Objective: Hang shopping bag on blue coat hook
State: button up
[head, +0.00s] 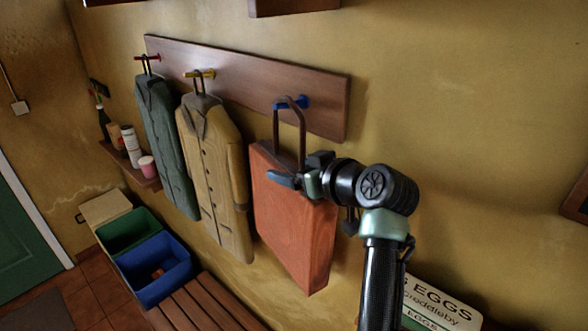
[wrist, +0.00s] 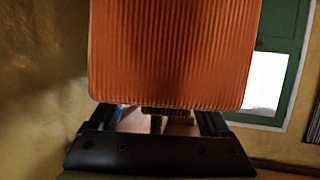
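The orange-brown shopping bag (head: 295,225) hangs upright against the wall, its brown handle (head: 288,118) looped up at the blue coat hook (head: 303,101). The handle's top appears to be over the hook. My gripper (head: 300,176) is at the bag's top edge, by the lower part of the handle. In the wrist view the ribbed bag (wrist: 175,55) fills the upper middle. My gripper's fingers (wrist: 160,122) are spread wide there, with a thin dark upright part between them and gaps on both sides. The hook is not visible in the wrist view.
A green coat (head: 165,140) and a tan coat (head: 215,170) hang left of the bag on the wooden rack board (head: 240,80). Below are a slatted bench (head: 205,305), a blue bin (head: 155,268) and a green bin (head: 128,232). An egg sign (head: 435,300) stands lower right.

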jog(key=shift+o, duration=1.1)
jog(key=shift+s+d, duration=0.1)
jog(key=shift+s, duration=0.1)
jog(key=b+v, duration=0.5)
jog(key=v, duration=0.7)
jog(key=r+t, duration=0.1)
jog(key=a+r+m+t+h+b, duration=0.1)
jog(key=a+r+t, duration=0.1)
jog(key=r, duration=0.1)
jog(key=shift+w+a+r+h, duration=0.1)
jog(key=shift+w+a+h, duration=0.05)
jog(key=shift+w+h, duration=0.2)
jog(key=s+a+r+m+t+h+b, duration=0.1)
jog(key=s+a+r+m+t+h, duration=0.1)
jog(key=s+r+t, duration=0.4)
jog(key=s+a+r+m+t+h+b, duration=0.1)
jog(key=s+a+r+m+t+h, duration=0.2)
jog(key=s+r+t, duration=0.3)
jog(key=s+a+r, duration=0.1)
jog(key=s+r, duration=0.4)
jog(key=r, duration=0.1)
jog(key=shift+a+r+t, duration=0.3)
jog(key=shift+r, duration=0.1)
